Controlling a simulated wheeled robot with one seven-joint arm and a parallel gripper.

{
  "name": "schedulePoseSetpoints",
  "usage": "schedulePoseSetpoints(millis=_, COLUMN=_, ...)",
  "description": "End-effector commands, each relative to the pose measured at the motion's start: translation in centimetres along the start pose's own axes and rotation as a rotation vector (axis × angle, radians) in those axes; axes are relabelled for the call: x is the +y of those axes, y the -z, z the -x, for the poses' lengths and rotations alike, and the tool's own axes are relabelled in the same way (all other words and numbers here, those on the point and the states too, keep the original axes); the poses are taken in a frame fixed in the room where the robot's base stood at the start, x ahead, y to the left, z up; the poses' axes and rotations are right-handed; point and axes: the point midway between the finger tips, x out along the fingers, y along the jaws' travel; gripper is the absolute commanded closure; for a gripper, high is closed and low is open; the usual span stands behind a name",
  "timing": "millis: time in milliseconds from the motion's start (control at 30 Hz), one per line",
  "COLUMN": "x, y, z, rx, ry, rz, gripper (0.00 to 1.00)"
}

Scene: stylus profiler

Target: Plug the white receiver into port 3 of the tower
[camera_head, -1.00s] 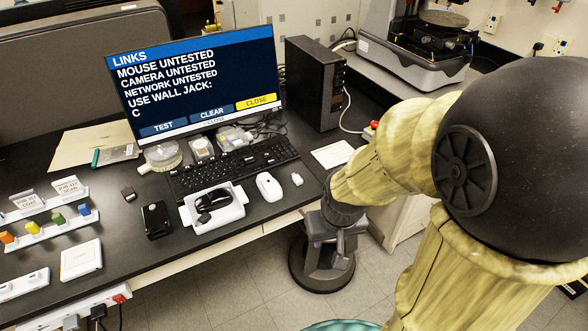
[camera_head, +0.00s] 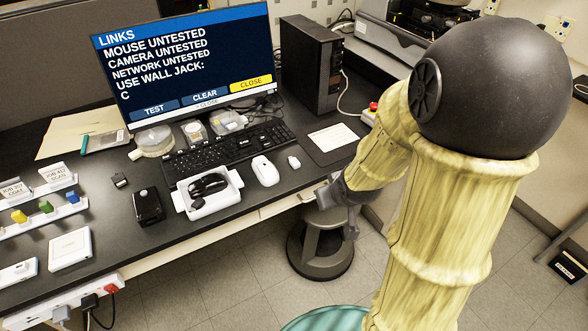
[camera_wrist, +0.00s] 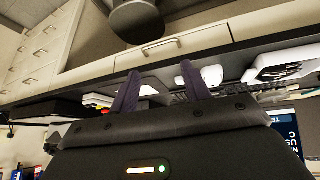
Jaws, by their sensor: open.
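The white receiver (camera_head: 294,162) is a small white piece lying on the black desk, just right of the white mouse (camera_head: 264,171). The tower (camera_head: 312,65) is a black upright case behind it, right of the monitor; its port numbers are too small to read. My gripper (camera_head: 330,208) is beyond the desk's front edge, right of and nearer than the receiver, apart from it. In the wrist view my gripper (camera_wrist: 158,69) has its two dark fingers spread with nothing held.
A white tray (camera_head: 180,205) with a black mouse, the keyboard (camera_head: 225,148) and a white card (camera_head: 333,137) surround the receiver. A red button (camera_head: 373,107) sits right of the tower. A round stool (camera_head: 318,260) stands below my gripper. Drawers (camera_wrist: 190,45) line the desk front.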

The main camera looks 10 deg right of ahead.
Motion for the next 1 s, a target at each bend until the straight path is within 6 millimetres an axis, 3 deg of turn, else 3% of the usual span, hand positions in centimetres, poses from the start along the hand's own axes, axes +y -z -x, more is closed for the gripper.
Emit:
schedulePoseSetpoints(millis=33, x=0.7, y=-0.2, z=-2.0, rx=0.051, ry=0.009, rz=0.009, gripper=0.53)
schedulePoseSetpoints(millis=100, x=1.1, y=0.6, z=-3.5, rx=0.142, ry=0.033, rz=0.032, gripper=0.53)
schedulePoseSetpoints(millis=300, x=1.8, y=2.6, z=-6.0, rx=0.419, ry=0.133, rz=0.063, gripper=0.53)
schedulePoseSetpoints(millis=533, x=1.9, y=4.0, z=-5.6, rx=0.612, ry=0.208, rz=0.061, gripper=0.53)
schedulePoseSetpoints(millis=867, x=1.8, y=4.3, z=-5.4, rx=0.624, ry=0.213, rz=0.062, gripper=0.53)
schedulePoseSetpoints(millis=1000, x=1.5, y=4.8, z=-6.2, rx=0.623, ry=0.215, rz=0.063, gripper=0.53)
